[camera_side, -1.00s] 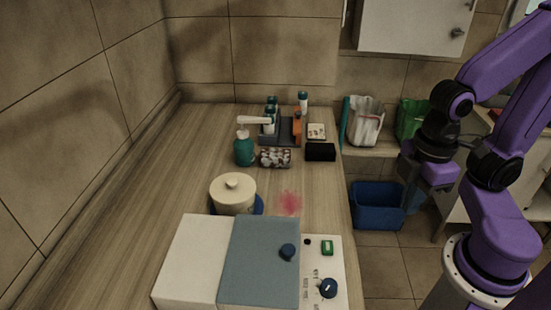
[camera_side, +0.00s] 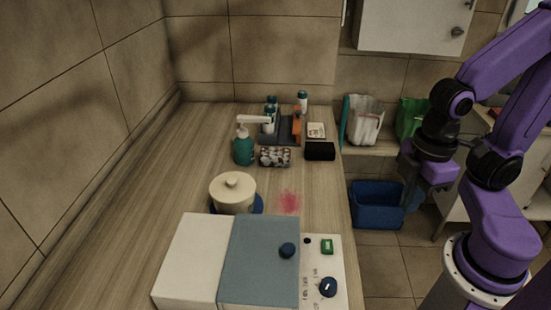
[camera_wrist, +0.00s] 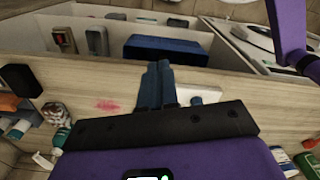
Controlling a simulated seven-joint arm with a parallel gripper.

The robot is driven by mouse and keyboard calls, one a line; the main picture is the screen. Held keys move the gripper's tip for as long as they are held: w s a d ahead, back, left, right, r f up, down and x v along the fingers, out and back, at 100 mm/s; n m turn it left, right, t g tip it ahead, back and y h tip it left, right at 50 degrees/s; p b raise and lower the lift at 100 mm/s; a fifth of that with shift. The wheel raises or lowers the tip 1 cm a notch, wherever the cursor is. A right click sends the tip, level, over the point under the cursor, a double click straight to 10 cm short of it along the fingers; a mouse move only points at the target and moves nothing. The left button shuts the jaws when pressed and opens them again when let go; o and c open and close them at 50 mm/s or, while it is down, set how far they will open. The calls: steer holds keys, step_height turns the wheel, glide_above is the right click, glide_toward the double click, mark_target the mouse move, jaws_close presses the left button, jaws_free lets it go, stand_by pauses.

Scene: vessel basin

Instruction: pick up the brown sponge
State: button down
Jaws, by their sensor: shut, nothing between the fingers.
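I cannot clearly single out a brown sponge. A dark, nearly black block (camera_side: 320,151) lies near the counter's right edge; it may be a sponge, and it also shows at the left of the wrist view (camera_wrist: 22,80). A small pale brownish item (camera_side: 316,130) lies just behind it. My gripper (camera_side: 430,188) hangs to the right of the counter, well apart from these items. In the wrist view its two fingers (camera_wrist: 156,84) are together, with nothing between them.
A green soap bottle (camera_side: 243,149), a patterned roll-like item (camera_side: 275,157) and a caddy with bottles (camera_side: 285,131) stand close to the dark block. A cream pot (camera_side: 232,193) and a pink stain (camera_side: 289,202) are nearer. A blue bin (camera_side: 377,205) stands below, right.

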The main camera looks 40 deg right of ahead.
steer(key=shift+c, duration=1)
jaws_free()
